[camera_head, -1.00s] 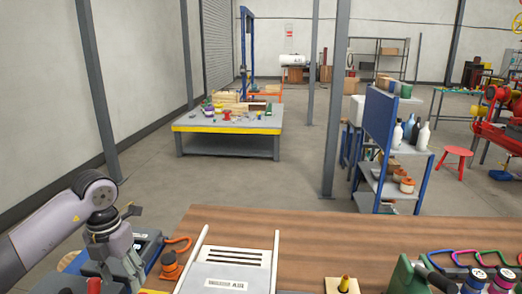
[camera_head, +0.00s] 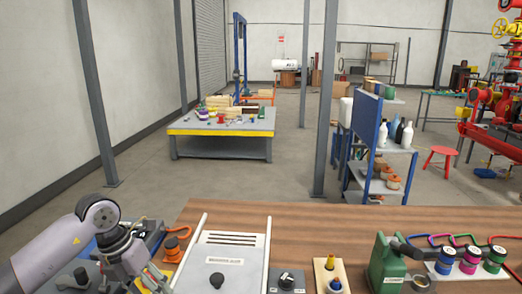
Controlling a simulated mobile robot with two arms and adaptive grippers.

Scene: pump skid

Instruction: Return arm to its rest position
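My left arm comes in from the lower left in the head view. Its wrist is bent down over the left end of the wooden workbench (camera_head: 330,216). My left gripper (camera_head: 150,284) is low at the bottom edge of the picture, beside the left side of the light grey box with slots (camera_head: 236,241). Its fingertips are cut off or too small to tell whether they are open or shut. Nothing can be made out in its grasp. My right arm and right gripper are not in the picture.
A blue shelf cart (camera_head: 375,150) stands behind.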

